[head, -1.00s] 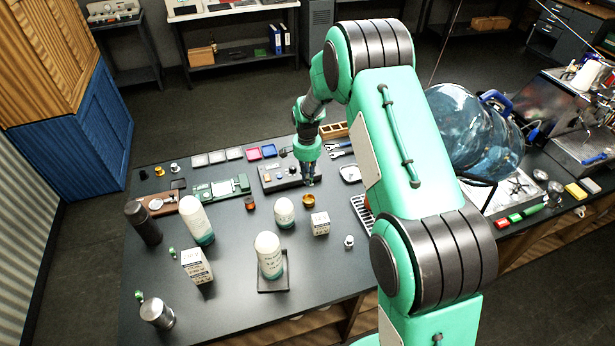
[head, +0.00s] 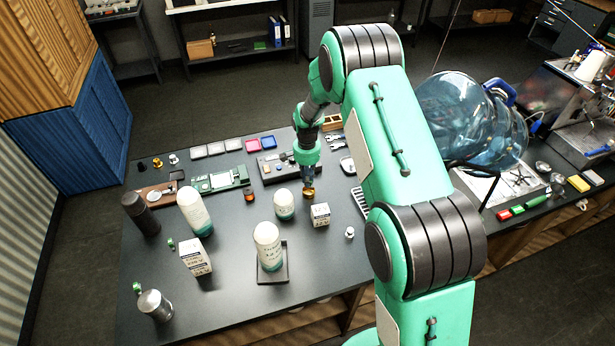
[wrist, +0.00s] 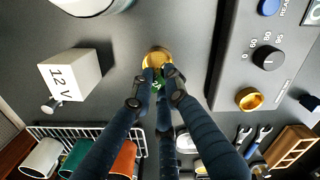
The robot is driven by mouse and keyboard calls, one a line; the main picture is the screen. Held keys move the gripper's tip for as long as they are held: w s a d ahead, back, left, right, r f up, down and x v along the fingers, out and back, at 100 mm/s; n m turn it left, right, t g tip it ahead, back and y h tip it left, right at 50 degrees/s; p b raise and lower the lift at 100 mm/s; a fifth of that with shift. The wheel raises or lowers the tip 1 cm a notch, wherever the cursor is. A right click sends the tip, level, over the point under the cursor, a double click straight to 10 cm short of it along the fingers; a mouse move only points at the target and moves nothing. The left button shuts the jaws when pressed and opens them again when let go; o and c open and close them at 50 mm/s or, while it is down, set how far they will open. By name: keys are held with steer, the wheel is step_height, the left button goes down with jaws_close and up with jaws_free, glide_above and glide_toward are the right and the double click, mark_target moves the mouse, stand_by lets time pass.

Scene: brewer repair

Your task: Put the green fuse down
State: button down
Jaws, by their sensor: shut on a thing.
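My gripper (wrist: 164,76) is shut on the small green fuse (wrist: 168,70), which shows between the fingertips in the wrist view. The fingertips and fuse are at a gold cup (wrist: 155,55), overlapping its near rim in that view. In the head view my gripper (head: 308,184) points down just above the same gold cup (head: 309,195). The fuse is hidden or too small to make out there. I cannot tell whether the fuse touches the cup.
A white box marked 12 V (head: 320,214) and a white bottle (head: 284,205) stand close by the cup. The grey control box (head: 280,167) lies behind it. A rack (wrist: 85,130) with cups shows in the wrist view. The front middle of the table (head: 225,285) is clear.

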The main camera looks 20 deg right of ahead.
steer(key=shift+f+b, duration=0.4)
steer(key=shift+f, duration=1.1)
steer(key=c, duration=1.6)
jaws_free()
steer(key=shift+c, duration=0.2)
steer(key=shift+r, duration=0.1)
steer(key=shift+r+p, duration=1.1)
steer(key=shift+r, duration=2.25)
